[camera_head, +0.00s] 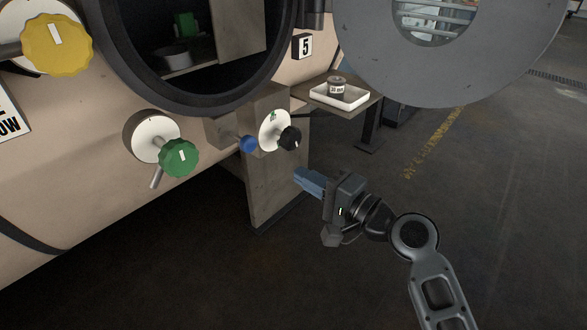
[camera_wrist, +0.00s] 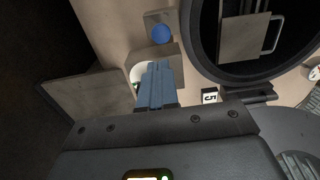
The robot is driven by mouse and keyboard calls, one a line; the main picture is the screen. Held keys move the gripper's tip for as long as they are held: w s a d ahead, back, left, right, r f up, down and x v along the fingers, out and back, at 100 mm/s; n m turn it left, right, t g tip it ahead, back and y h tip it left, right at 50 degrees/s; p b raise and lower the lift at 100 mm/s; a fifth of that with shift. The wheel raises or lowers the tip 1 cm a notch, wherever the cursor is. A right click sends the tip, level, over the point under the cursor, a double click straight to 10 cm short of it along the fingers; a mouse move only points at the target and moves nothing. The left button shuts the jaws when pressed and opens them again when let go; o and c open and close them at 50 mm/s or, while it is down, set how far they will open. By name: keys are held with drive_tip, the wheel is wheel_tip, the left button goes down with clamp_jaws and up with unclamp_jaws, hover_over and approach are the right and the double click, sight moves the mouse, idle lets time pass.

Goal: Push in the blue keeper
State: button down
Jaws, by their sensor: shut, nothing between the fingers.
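The blue keeper (camera_head: 248,144) is a small round blue knob on a grey-brown block below the round machine opening. It also shows in the wrist view (camera_wrist: 161,34), above the tips of my fingers in the picture. My gripper (camera_head: 298,178) is shut and empty, with its blue-grey fingers pointing toward the machine. It is below and to the right of the keeper in the head view, apart from it. In the wrist view my shut fingers (camera_wrist: 160,68) cover part of the white dial with the black knob (camera_head: 289,138).
A green knob (camera_head: 179,157) and a yellow knob (camera_head: 56,44) stick out at the left. A round grey door (camera_head: 450,75) hangs open at the upper right. A white tray (camera_head: 352,97) with a small pot sits on a side shelf. The floor at the right is clear.

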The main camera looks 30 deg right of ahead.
sight(252, 146)
drive_tip(key=p+x, duration=0.1)
drive_tip(key=x, duration=1.1)
drive_tip(key=shift+w+a, duration=0.1)
drive_tip(key=shift+w, duration=0.15)
drive_tip(key=shift+x, duration=1.55)
drive_tip(key=shift+r, duration=0.1)
